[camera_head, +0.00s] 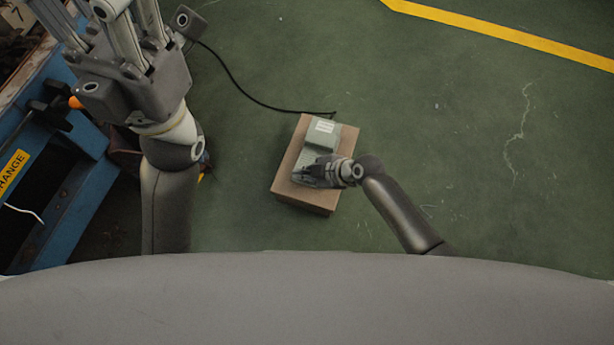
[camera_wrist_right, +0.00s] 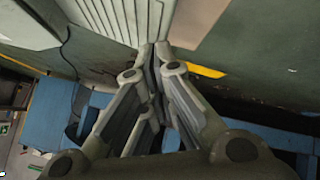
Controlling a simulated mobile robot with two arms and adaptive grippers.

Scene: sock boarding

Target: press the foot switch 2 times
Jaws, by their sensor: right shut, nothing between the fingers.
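The foot switch (camera_head: 322,132) is a grey-green unit with a white label. It sits on a brown box (camera_head: 346,143) on the floor, right of centre in the head view. My right gripper (camera_head: 309,174) is shut and empty, with its fingertips over the near part of the switch. In the right wrist view the shut fingertips (camera_wrist_right: 153,50) are at the edge of the ribbed pale pedal (camera_wrist_right: 105,18). Whether they touch or press it I cannot tell. My left gripper (camera_head: 105,25) is at the upper left, its fingertips cut off by the frame edge.
A black cable (camera_head: 240,88) runs over the green floor from the switch towards the upper left. A blue frame (camera_head: 75,175) stands at the left edge. A yellow line (camera_head: 500,32) crosses the floor at the upper right. The floor right of the box is clear.

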